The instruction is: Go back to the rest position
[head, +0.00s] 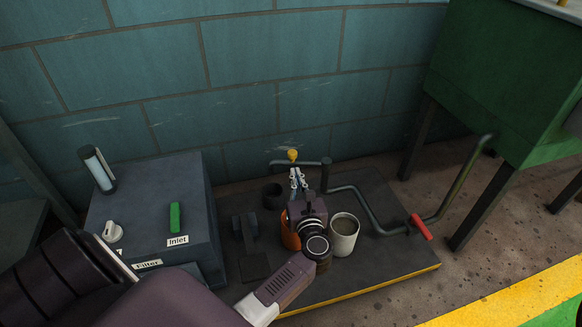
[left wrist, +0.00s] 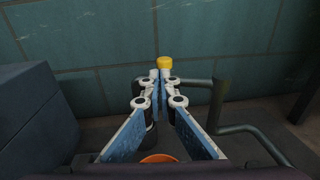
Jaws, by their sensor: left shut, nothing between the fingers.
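My left gripper (head: 297,175) reaches from the lower left over the dark base plate, its fingers pointing toward the wall. In the left wrist view the fingertips (left wrist: 160,78) meet, with nothing between them. A yellow knob (left wrist: 165,62) shows just beyond the tips; in the head view the knob (head: 292,155) sits on a dark bar. Whether the tips touch the knob or bar I cannot tell. My wrist partly hides an orange thing (head: 290,236) below it. My right gripper is not in view.
A white cup (head: 343,233) stands right of my wrist. A bent pipe with a red grip (head: 420,227) lies further right. A grey box (head: 149,205) with a green handle (head: 174,217) stands left. A green cabinet (head: 505,85) is at right; the brick wall (head: 240,85) is behind.

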